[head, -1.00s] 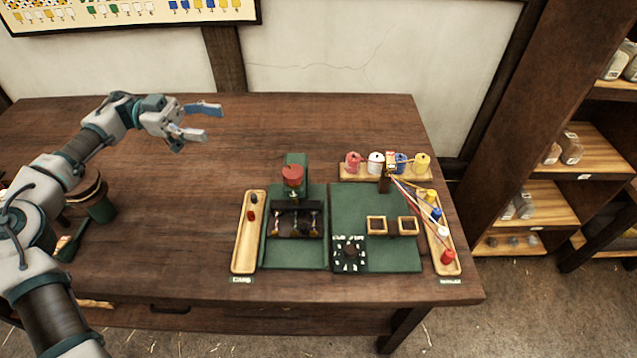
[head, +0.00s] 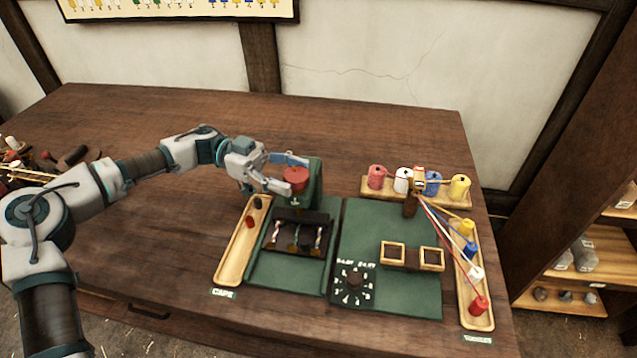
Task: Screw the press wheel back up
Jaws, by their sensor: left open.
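I cannot tell whether the fingers touch the wheel. My right gripper is out of view.
A wooden tray (head: 235,262) marked CAPS stands left of the press. A second green board (head: 410,291) with a dial (head: 354,282) lies to the right. Spools stand on a rack (head: 447,196) behind it, with strings running to a tray (head: 467,305). The table's left middle is clear.

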